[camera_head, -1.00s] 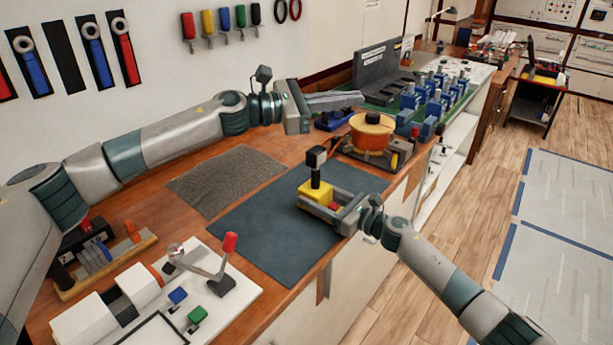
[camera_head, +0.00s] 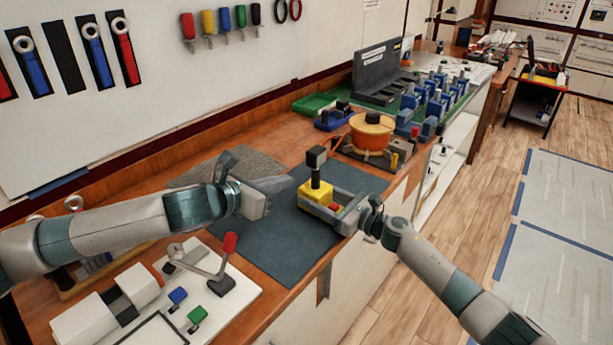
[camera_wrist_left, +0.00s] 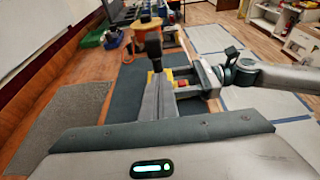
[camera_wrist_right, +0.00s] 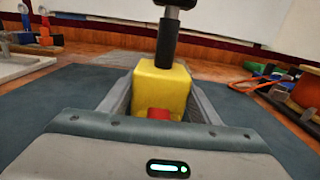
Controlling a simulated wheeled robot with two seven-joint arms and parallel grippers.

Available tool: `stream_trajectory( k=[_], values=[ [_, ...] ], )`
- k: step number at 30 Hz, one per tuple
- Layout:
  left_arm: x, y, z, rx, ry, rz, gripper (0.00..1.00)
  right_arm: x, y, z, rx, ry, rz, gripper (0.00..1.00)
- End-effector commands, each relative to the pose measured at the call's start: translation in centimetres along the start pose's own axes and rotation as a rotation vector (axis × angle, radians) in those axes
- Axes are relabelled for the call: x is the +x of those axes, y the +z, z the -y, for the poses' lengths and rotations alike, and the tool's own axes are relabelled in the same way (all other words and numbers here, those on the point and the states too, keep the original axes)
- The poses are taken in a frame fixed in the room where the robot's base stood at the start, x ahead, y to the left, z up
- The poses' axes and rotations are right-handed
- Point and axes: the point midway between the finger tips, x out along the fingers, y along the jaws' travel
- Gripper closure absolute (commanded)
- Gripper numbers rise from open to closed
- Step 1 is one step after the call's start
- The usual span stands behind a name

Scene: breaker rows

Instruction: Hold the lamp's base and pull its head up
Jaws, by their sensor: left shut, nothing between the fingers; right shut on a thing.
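The lamp stands upright on the dark blue mat (camera_head: 275,232). Its yellow base (camera_head: 314,194) has a red button, which shows in the right wrist view (camera_wrist_right: 159,114). A dark post rises from the base to the black head (camera_head: 316,156). My right gripper (camera_head: 320,200) is shut on the yellow base, with a finger on each side. My left gripper (camera_head: 284,184) is shut and empty, to the left of the lamp and apart from it in the head view. In the left wrist view, its closed fingers (camera_wrist_left: 158,97) point toward the lamp, and the head (camera_wrist_left: 153,46) shows just beyond their tips.
An orange reel (camera_head: 371,130) stands behind the lamp, with rows of blue breakers (camera_head: 435,98) farther back. A white panel (camera_head: 215,285) with a red-handled lever is at front left. The mat's front part is clear.

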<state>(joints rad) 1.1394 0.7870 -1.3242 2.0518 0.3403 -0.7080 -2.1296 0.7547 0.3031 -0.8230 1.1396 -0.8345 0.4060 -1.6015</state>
Motion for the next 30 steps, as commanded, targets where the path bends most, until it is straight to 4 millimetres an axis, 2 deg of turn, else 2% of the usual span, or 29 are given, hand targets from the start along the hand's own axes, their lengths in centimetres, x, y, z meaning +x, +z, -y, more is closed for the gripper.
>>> stream_trajectory(
  k=[11,17,23,30],
  values=[
    [0.0,-0.2,0.0,0.001,0.002,-0.005,1.00,-0.1,0.0,0.1,-0.001,-0.001,-0.001,0.82],
    [0.8,-0.2,0.1,0.000,0.000,-0.005,1.00,0.0,0.0,0.1,-0.001,-0.001,-0.001,0.82],
    [3.1,-0.2,0.1,-0.001,0.001,-0.005,1.00,0.0,0.0,0.1,-0.001,-0.001,-0.001,0.82],
    [6.8,-0.2,0.0,-0.001,0.001,-0.006,1.00,0.0,0.0,0.1,-0.001,-0.001,-0.001,0.82]
  ],
)
